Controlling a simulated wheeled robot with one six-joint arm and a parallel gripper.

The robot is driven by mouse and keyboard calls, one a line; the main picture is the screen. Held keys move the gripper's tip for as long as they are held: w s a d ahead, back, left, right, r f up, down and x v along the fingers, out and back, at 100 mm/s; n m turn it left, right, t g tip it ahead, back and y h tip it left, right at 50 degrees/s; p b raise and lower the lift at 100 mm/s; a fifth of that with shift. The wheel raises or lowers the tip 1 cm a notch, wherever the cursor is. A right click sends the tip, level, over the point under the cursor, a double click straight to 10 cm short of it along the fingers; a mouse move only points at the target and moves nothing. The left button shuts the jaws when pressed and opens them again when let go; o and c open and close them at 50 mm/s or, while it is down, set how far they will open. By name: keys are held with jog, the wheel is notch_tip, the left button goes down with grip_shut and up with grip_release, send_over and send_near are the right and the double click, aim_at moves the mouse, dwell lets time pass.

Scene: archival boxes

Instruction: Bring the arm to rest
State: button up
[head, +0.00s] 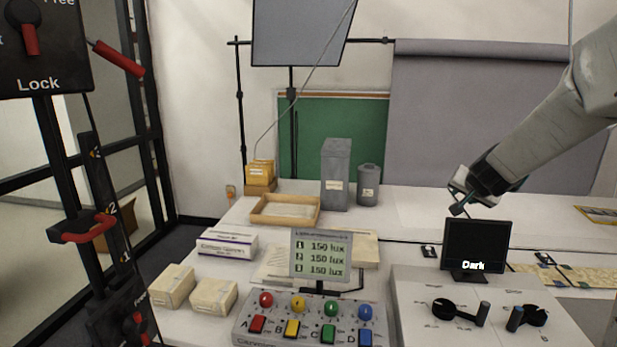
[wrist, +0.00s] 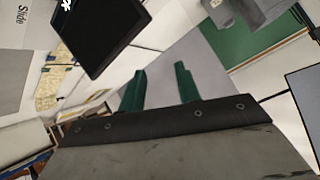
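My arm (head: 550,115) reaches in from the right edge of the head view, slanting down and left. My gripper (head: 459,208) hangs at its end, above and behind the small black screen reading "Dark" (head: 477,240). In the wrist view the two dark green fingers of my gripper (wrist: 160,85) stand apart with nothing between them. The black screen also shows at the upper left of the wrist view (wrist: 105,30). No contact between my gripper and any object shows.
A console with coloured knobs (head: 313,322) and a lux display (head: 320,257) stands front centre. Two dark levers (head: 460,312) lie on the white panel at right. Cream boxes (head: 213,297), a wooden tray (head: 285,221) and grey containers (head: 336,175) occupy the left. A red-handled lock frame (head: 85,227) stands far left.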

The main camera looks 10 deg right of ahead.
jog(key=s+a+n+g+y, duration=0.1)
jog(key=s+a+n+y, duration=0.15)
jog(key=a, duration=0.35)
jog(key=s+a+n+g+y, duration=0.1)
jog(key=s+a+y, duration=0.1)
jog(key=s+a, duration=0.3)
jog(key=s+a+n+g, duration=0.2)
jog(key=s+a, duration=0.3)
jog(key=s, duration=0.5)
jog(key=s+a+n+g, duration=0.2)
jog(key=s+a, duration=0.2)
jog(key=s, duration=0.5)
jog(key=s+a+n+g, duration=0.2)
jog(key=s+a, duration=0.3)
jog(key=s, duration=0.5)
jog(key=shift+s+a, duration=0.3)
jog(key=shift+s, duration=0.05)
